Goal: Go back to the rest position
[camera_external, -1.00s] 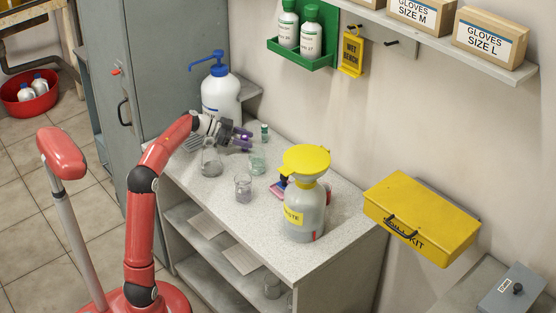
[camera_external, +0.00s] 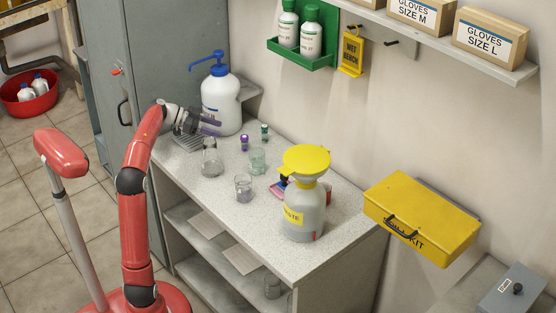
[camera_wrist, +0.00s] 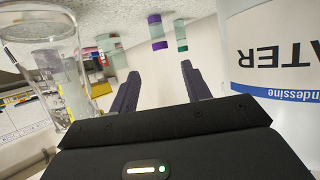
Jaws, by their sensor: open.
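My gripper (camera_external: 212,127) is open and empty. It is above the left part of the bench (camera_external: 330,234), in front of the large white water bottle (camera_external: 221,105) with a blue pump. In the wrist view, my gripper's two dark fingers (camera_wrist: 158,88) stand apart with nothing between them. A purple-capped vial (camera_external: 244,143) and a green-capped vial (camera_external: 264,132) stand upright on the bench. The purple-capped vial (camera_wrist: 157,32) and green-capped vial (camera_wrist: 181,36) show beyond the fingertips in the wrist view.
A glass flask (camera_external: 211,160) and beakers (camera_external: 243,187) (camera_external: 257,160) stand near the arm on the bench. A waste container (camera_external: 302,212) with a yellow funnel is further right. The water bottle's label (camera_wrist: 275,50) is close beside my gripper in the wrist view.

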